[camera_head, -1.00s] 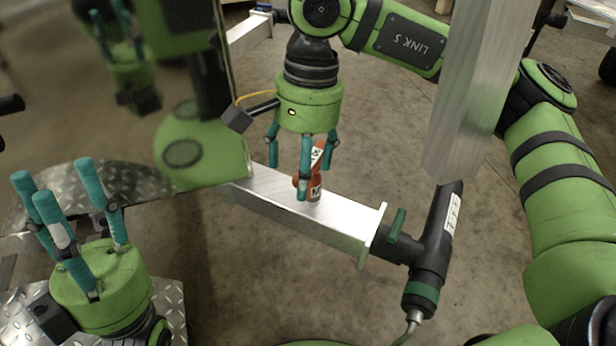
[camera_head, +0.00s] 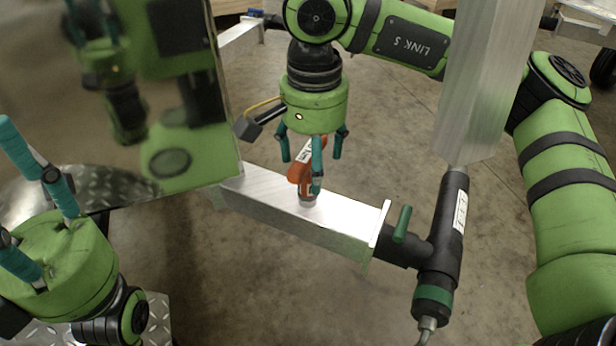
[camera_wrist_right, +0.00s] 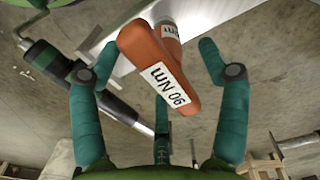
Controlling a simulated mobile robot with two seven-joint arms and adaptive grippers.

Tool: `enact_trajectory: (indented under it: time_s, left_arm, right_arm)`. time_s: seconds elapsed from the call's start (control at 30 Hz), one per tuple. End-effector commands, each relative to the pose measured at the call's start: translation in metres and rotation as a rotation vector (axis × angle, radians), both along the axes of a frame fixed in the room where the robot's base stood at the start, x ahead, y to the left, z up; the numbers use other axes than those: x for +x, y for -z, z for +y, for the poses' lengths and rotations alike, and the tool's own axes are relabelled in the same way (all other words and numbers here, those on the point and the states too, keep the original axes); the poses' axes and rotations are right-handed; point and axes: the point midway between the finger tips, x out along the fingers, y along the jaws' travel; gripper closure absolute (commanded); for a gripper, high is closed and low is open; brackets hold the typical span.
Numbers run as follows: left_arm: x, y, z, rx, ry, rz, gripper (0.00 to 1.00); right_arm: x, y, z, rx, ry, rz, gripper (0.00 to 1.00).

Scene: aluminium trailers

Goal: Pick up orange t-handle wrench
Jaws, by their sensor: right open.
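The orange t-handle wrench (camera_head: 298,174) stands on the flat top of the aluminium beam (camera_head: 340,224), its handle uppermost. In the right wrist view the wrench (camera_wrist_right: 150,62) shows its orange handle with a white label, between the spread fingers. My right gripper (camera_head: 314,165) is open, just above and around the handle. One teal finger partly hides the wrench in the head view. My left gripper (camera_head: 38,205) is at the lower left, its fingers spread apart with nothing between them, far from the wrench.
A black pipe fitting with a green lever (camera_head: 402,224) joins the beam's right end. An upright aluminium post (camera_head: 485,80) rises above it. A shiny reflective panel (camera_head: 150,110) stands left of my right gripper. The concrete floor is clear below.

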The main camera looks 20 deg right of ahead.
Motion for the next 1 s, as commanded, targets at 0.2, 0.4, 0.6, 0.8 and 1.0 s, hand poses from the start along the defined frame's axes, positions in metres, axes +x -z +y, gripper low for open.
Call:
enact_trajectory:
  time_s: [0.2,0.4,0.6,0.8,1.0]
  left_arm:
    - [0.0,-0.002,0.0,0.0,-0.001,-0.005,0.6]
    - [0.0,-0.002,0.0,0.0,-0.001,-0.005,0.6]
    - [0.0,-0.002,0.0,0.0,0.0,-0.005,0.6]
    - [0.0,-0.002,0.0,0.0,0.0,-0.006,0.6]
    - [-0.001,-0.005,0.001,-0.004,0.002,0.005,0.6]
  right_arm:
    - [0.0,0.001,0.0,0.001,0.0,-0.001,0.24]
    - [0.0,0.001,0.0,0.001,0.0,-0.001,0.8]
    - [0.0,0.001,0.0,0.001,0.0,-0.001,1.0]
    - [0.0,0.0,0.0,-0.001,0.0,0.001,1.0]
    - [0.0,-0.017,0.0,0.001,0.0,-0.002,1.0]
